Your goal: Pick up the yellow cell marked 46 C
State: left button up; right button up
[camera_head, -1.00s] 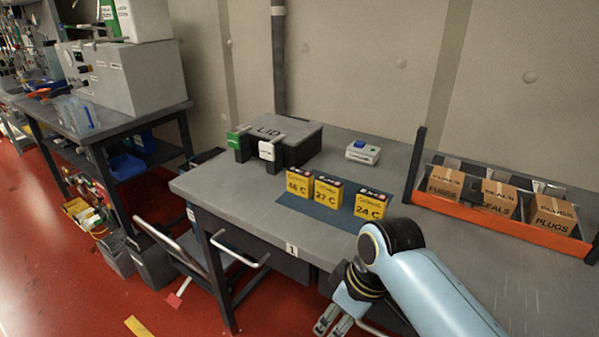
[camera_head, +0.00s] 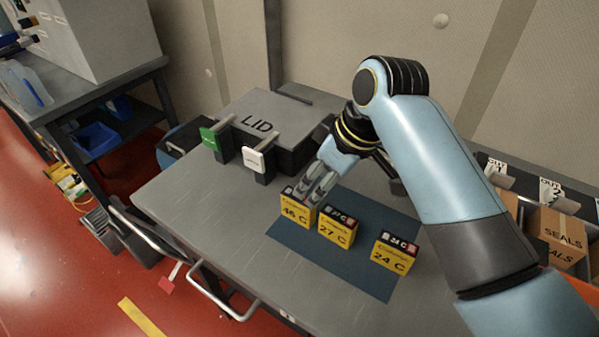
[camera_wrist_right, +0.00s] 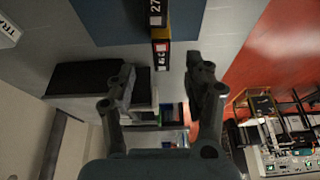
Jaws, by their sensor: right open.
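The yellow cell marked 46 C (camera_head: 294,212) stands upright at the left end of a row on the blue mat (camera_head: 375,278). It has a dark top. My right gripper (camera_head: 318,188) is just behind and above this cell, fingers pointing down toward it. In the right wrist view the gripper (camera_wrist_right: 160,82) is open and empty, with the cell's labelled top (camera_wrist_right: 161,56) ahead, between the lines of the two fingers. I cannot tell whether a finger touches it. My left gripper is not in view.
Yellow cells marked 27 C (camera_head: 336,231) and 24 C (camera_head: 389,259) stand to the right, the first close by. A grey box marked LID (camera_head: 262,118) is behind, with green (camera_head: 213,138) and white (camera_head: 254,160) tags in front. Bench space at left is clear.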

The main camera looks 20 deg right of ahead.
aim_at(298, 205)
jog(key=shift+w+a+f, duration=0.1)
jog(key=shift+w+f, duration=0.35)
jog(key=shift+w, duration=0.2)
jog(key=x, duration=0.3)
jog(key=shift+s+a+f, duration=0.1)
jog(key=shift+a+f, duration=0.05)
jog(key=shift+f, duration=0.35)
jog(key=x, duration=0.4)
jog(key=shift+a+f, duration=0.2)
jog(key=shift+f, duration=0.3)
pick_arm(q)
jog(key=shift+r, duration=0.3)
pick_arm(e)
jog(key=shift+c, duration=0.4)
jog(key=shift+c, duration=1.3)
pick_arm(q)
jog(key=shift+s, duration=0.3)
pick_arm(e)
grip_shut()
